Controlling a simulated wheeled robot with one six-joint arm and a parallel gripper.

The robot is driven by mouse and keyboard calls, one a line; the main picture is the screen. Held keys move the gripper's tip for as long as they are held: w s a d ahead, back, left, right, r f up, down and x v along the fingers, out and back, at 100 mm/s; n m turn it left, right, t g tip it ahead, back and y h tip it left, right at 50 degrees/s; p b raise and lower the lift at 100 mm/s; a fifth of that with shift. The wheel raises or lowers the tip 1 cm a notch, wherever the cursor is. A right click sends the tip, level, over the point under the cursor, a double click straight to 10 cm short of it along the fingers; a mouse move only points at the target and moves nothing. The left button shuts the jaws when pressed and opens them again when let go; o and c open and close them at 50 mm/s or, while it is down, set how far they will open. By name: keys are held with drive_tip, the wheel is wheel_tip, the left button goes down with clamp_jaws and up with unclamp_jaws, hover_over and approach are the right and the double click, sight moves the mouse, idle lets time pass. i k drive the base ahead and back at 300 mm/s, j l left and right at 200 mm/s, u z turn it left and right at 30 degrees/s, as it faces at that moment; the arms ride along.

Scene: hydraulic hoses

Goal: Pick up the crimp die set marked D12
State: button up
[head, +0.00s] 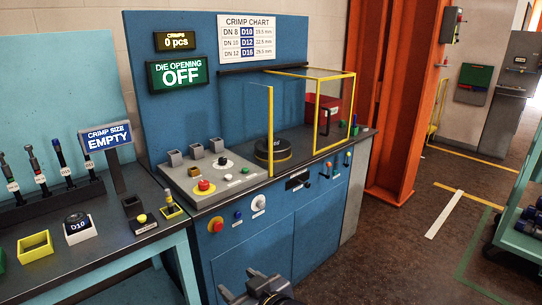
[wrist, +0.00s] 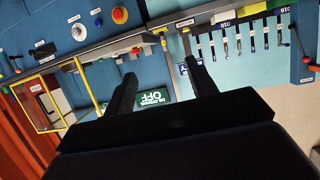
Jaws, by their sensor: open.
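I can read D12 only on the crimp chart (head: 247,40); no die set legibly marked D12 shows in either view. A dark round die set marked D10 (head: 78,222) sits in a white holder on the left bench. A yellow holder (head: 36,247) beside it looks empty. The crimp size display (head: 107,136) reads EMPTY. My gripper (head: 264,290) is at the bottom of the head view, in front of the blue press cabinet and apart from the bench. In the wrist view its two dark fingers (wrist: 158,68) are spread, with nothing visible between them.
The crimping press (head: 272,150) stands behind a yellow-framed guard on the blue cabinet (head: 280,245). Several tagged hoses (head: 66,163) stand in a rack at left. A teal cart (head: 520,225) is at the right edge.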

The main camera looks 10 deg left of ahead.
sight(276, 140)
drive_tip(key=i+j+z, duration=0.3)
drive_tip(key=i+j, duration=0.5)
drive_tip(key=i, duration=0.15)
drive_tip(key=i+j+z, duration=0.15)
drive_tip(key=i, duration=0.35)
drive_tip(key=i+j+z, duration=0.2)
drive_tip(key=i, duration=0.3)
drive_tip(key=i+j, duration=0.1)
drive_tip(key=j, duration=0.2)
drive_tip(key=i+j, duration=0.15)
drive_tip(key=j+z, duration=0.05)
drive_tip(key=j, duration=0.05)
